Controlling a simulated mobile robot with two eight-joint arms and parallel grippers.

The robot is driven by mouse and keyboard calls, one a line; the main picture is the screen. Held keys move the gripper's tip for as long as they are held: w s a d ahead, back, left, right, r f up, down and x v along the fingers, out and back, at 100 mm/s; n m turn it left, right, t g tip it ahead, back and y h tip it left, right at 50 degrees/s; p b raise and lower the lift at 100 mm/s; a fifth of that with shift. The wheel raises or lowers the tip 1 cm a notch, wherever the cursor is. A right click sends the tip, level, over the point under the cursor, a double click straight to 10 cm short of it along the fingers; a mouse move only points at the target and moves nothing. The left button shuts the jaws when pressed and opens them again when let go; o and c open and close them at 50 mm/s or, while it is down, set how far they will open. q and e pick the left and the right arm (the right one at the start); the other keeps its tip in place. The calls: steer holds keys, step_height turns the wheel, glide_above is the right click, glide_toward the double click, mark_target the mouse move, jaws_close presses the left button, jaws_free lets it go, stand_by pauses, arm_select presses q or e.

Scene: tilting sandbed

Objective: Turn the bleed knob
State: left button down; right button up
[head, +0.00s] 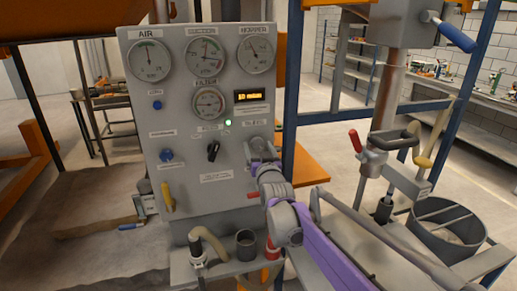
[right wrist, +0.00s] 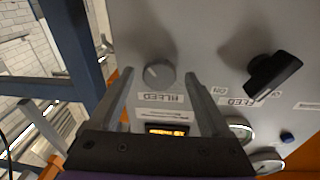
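The bleed knob (right wrist: 158,73) is a round grey knob on the grey control panel (head: 215,190), beside a white BLEED label (right wrist: 163,97) in the right wrist view. My right gripper (right wrist: 160,80) is open, with one finger on each side of the knob in that picture. I see gaps between the fingers and the knob; how deep the fingertips reach cannot be told. In the head view my right gripper (head: 262,150) is in front of the panel's right side and hides the knob. My left gripper is not in view.
A black FEED knob (right wrist: 272,75) sits close to the bleed knob; it also shows in the head view (head: 213,151). Several gauges and a lit display (head: 250,96) are above. A blue post (head: 292,90) stands right of the panel, and a red-handled valve (head: 356,141) further right.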

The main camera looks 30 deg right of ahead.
steer(key=b+v, duration=0.1)
steer(key=v, duration=0.9)
steer(key=shift+s+a, duration=0.2)
steer(key=shift+s, duration=0.15)
steer(key=shift+f, duration=0.1)
steer(key=s+a+f+n+g+y, duration=0.1)
steer(key=s+a+f+g+y, duration=0.15)
steer(key=s+a+f, duration=0.45)
steer(key=s+a+f+n+g+y, duration=0.2)
steer(key=s+a+f+g, duration=0.15)
steer(key=f, duration=0.45)
steer(key=s+a+f+g, duration=0.3)
steer(key=s+f, duration=0.3)
steer(key=s, duration=0.2)
steer(key=s+a+f+n+g+y, duration=0.1)
steer(key=s+a+f+g, duration=0.2)
steer(key=s+f, duration=0.3)
steer(key=shift+s+a+f+n, duration=0.3)
steer(key=shift+s+f, duration=0.1)
steer(key=shift+s, duration=0.55)
steer(key=shift+d, duration=0.1)
stand_by(2.6)
